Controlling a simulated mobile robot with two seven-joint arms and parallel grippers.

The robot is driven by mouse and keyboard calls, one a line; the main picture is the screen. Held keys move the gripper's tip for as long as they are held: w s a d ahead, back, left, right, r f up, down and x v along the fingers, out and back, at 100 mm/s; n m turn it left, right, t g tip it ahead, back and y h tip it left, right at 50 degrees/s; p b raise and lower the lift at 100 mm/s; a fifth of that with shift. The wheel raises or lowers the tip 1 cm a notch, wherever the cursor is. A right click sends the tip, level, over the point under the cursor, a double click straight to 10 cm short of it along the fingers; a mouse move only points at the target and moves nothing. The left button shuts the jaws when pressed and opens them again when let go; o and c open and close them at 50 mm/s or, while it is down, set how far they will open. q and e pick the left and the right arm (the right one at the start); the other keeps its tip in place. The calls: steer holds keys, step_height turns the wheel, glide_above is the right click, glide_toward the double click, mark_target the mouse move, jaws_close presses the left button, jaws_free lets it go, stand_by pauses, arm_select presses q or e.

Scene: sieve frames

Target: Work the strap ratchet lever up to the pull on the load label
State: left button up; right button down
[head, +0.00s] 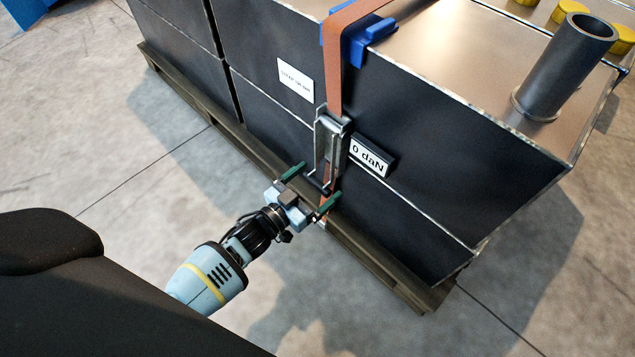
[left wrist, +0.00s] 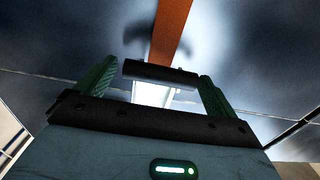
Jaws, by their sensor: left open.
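The strap ratchet (head: 331,140) hangs on the dark side of the load, on an orange strap (head: 346,65). Its lever points down and ends in a dark crossbar (head: 317,186). My left gripper (head: 320,180) is at this lower end, its green fingers apart on either side of the bar. In the left wrist view the black bar (left wrist: 160,73) spans most of the gap between the fingers; whether they touch it is unclear. The white load label (head: 296,79) is up and left of the ratchet, its print too small to read. A display (head: 370,157) beside the ratchet reads "0 daN".
Blue edge protectors (head: 371,34) sit under the strap at the load's top edge. The load stands on a dark pallet (head: 380,262). A grey tube (head: 567,65) and yellow caps (head: 569,9) are on top. Grey floor around the pallet is clear.

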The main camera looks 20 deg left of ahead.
arm_select(q)
steer(key=shift+w+d, duration=0.2)
steer(key=shift+w, duration=0.2)
steer(key=shift+c, duration=0.2)
